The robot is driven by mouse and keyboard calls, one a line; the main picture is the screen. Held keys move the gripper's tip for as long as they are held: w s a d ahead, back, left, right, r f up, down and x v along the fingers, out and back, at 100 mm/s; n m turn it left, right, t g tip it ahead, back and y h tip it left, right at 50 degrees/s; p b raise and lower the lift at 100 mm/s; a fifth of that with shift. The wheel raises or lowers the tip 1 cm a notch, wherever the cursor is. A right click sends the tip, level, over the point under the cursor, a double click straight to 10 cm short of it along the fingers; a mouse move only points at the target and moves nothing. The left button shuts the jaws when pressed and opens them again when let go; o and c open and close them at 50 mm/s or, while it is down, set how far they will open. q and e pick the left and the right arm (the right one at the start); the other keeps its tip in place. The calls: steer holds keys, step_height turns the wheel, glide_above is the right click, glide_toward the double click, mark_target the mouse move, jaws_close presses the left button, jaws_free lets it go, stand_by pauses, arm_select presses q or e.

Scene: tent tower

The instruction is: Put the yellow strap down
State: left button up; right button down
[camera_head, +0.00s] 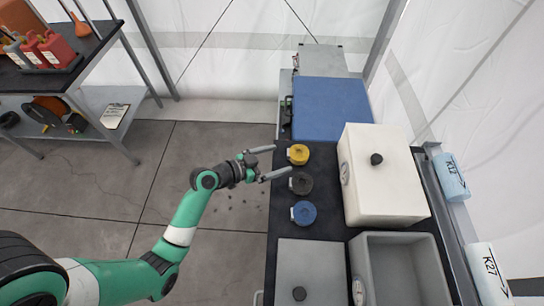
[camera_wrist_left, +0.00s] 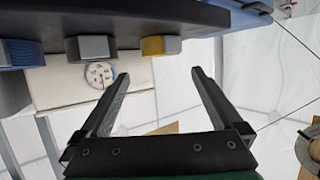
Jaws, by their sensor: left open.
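The yellow strap (camera_head: 298,154) is a small round coil with a pale tab, lying at the left edge of the dark bench top. It also shows in the left wrist view (camera_wrist_left: 161,45), at the top middle, just past the fingertips. My left gripper (camera_head: 281,160) is open and empty, with its two fingers pointing at the bench edge beside the yellow strap. In the left wrist view nothing sits between the fingers (camera_wrist_left: 160,75). My right gripper is out of view.
A black strap (camera_head: 300,183) and a blue strap (camera_head: 302,213) lie in a row with the yellow one. A white box (camera_head: 385,190) with a gauge and black knob stands to their right. A blue case (camera_head: 331,108) lies behind. A grey basin (camera_head: 400,270) is in front.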

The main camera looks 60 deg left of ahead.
arm_select(q)
steer(key=shift+v, duration=0.9)
steer(key=w+d+r+m+t, duration=0.1)
steer(key=w+d+r+t, duration=0.15)
steer(key=r, duration=0.65)
steer(key=w+d+r+t, duration=0.1)
steer(key=w+r, duration=0.2)
steer(key=r, duration=0.6)
steer(key=w+d+r+m+t, duration=0.1)
steer(key=w+d+r+t, duration=0.15)
steer(key=r, duration=0.65)
steer(key=s+d+r+t, duration=0.2)
steer(key=s+d+r, duration=0.1)
steer(key=r, duration=0.6)
steer(key=s+d+r+n+t, duration=0.1)
steer(key=s+d+r+t, duration=0.2)
steer(key=r, duration=0.7)
steer(key=s+d+r+n+t+h, duration=0.1)
steer(key=s+d+r+t, duration=0.1)
steer(key=r, duration=0.8)
steer(key=s+d, duration=0.1)
steer(key=s, duration=0.1)
steer(key=shift+s+d+r+t, duration=0.2)
steer(key=shift+s+r+t, duration=0.05)
steer(key=shift+s+t, duration=0.1)
